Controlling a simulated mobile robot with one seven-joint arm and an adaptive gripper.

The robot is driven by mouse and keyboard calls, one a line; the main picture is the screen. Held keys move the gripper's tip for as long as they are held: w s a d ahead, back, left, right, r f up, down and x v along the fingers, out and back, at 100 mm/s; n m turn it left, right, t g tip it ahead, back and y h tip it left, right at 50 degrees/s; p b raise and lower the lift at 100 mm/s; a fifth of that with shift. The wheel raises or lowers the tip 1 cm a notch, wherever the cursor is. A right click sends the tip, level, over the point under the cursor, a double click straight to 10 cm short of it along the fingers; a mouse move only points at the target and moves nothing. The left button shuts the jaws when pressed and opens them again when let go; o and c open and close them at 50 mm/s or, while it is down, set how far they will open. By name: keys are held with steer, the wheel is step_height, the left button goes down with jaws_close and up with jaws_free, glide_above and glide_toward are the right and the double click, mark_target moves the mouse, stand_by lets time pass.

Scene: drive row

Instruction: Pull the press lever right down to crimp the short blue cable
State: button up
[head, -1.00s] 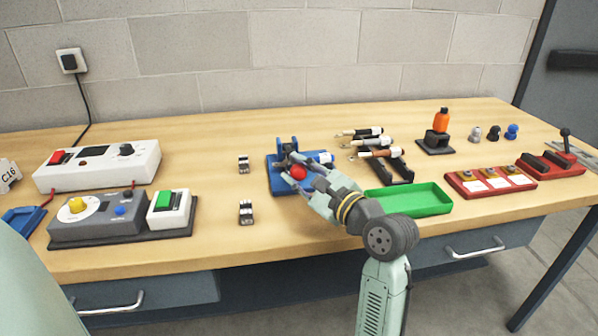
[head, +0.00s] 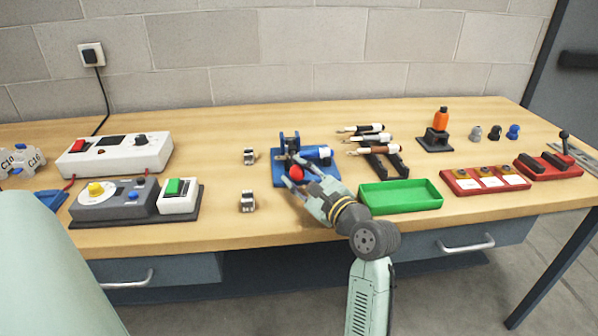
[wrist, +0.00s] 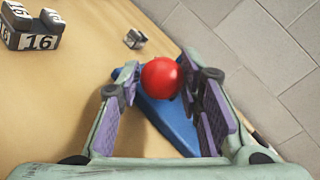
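The crimp press has a blue base (head: 278,181) on the bench and a dark blue upright (head: 290,144). Its lever ends in a red ball knob (head: 296,173), low over the front of the base. The short blue cable (head: 318,153) lies at the press's right side. My gripper (head: 290,178) is at the knob, with its fingers spread on either side. In the wrist view the knob (wrist: 161,77) sits between the fingertips (wrist: 158,72), close to the right finger with a slight gap at the left. Most of the lever arm is hidden.
Several dark-ended cables lie on a black rack (head: 385,165) right of the press. A green tray (head: 400,197) is right of my wrist. Two small terminal blocks (head: 248,201) stand left of the press, with a grey control box (head: 115,205) farther left.

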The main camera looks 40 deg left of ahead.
steer(key=o, duration=0.4)
steer(key=shift+a+f, duration=0.25)
steer(key=shift+f, duration=0.15)
steer(key=shift+r, duration=0.1)
steer(key=shift+d, duration=0.15)
steer(key=v, duration=1.1)
steer(key=shift+s+d, duration=0.15)
steer(key=shift+d, duration=0.2)
